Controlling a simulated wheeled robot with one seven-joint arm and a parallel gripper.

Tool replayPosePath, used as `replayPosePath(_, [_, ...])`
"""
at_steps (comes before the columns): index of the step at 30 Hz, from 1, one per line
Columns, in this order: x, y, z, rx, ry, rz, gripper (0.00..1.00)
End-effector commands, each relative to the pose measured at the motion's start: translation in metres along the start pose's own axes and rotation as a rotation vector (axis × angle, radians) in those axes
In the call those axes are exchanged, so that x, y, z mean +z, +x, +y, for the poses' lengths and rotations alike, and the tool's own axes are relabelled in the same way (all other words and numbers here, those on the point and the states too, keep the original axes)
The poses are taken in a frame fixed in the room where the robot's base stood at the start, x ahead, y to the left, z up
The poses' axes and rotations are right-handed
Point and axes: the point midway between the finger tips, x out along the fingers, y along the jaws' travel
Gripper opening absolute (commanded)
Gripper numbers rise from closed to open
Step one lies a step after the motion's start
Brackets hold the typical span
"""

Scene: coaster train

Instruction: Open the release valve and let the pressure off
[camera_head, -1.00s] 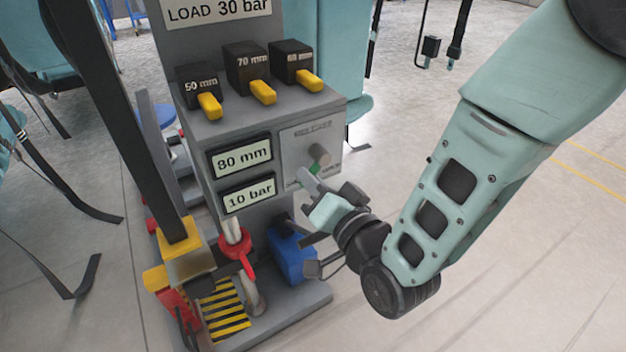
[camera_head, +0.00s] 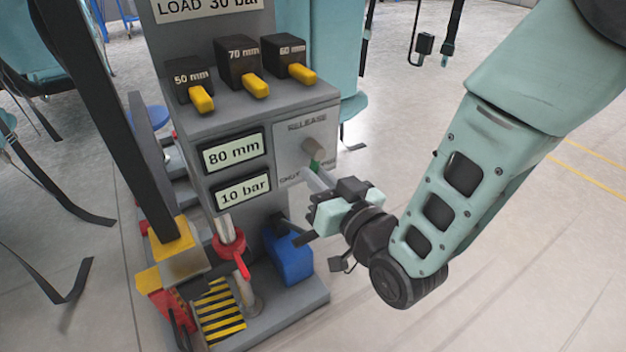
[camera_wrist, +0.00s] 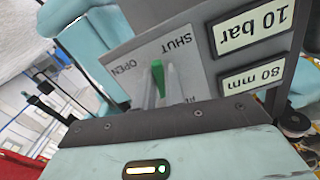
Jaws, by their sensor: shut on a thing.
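The release valve is a grey knob (camera_head: 315,146) with a green-ended lever (camera_head: 314,164), on a light panel (camera_head: 292,150) at the right of the grey machine. My gripper (camera_head: 318,178) is at the panel, its fingers shut on the green lever. In the wrist view, the green lever (camera_wrist: 157,76) shows between the two fingers (camera_wrist: 160,90). The panel there bears the words SHUT and OPEN, upside down. The lever's exact angle between them is hard to tell. The displays read 80 mm (camera_head: 232,152) and 10 bar (camera_head: 243,192).
Three black blocks with yellow tabs, marked 50 mm (camera_head: 190,80), 70 mm (camera_head: 243,65) and 60 mm (camera_head: 290,60), stand on the ledge above. A red valve (camera_head: 228,243), a blue box (camera_head: 288,254) and a striped plate (camera_head: 219,312) are below. The floor at right is clear.

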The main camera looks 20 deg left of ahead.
Motion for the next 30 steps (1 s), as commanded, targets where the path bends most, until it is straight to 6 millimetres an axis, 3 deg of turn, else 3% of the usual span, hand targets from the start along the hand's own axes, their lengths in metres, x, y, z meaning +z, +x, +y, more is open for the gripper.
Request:
replayPosePath(21, [-0.009, -0.001, 0.026, 0.000, -0.673, -0.001, 0.00])
replayPosePath(30, [-0.015, -0.001, 0.032, 0.000, -0.885, -0.003, 0.00])
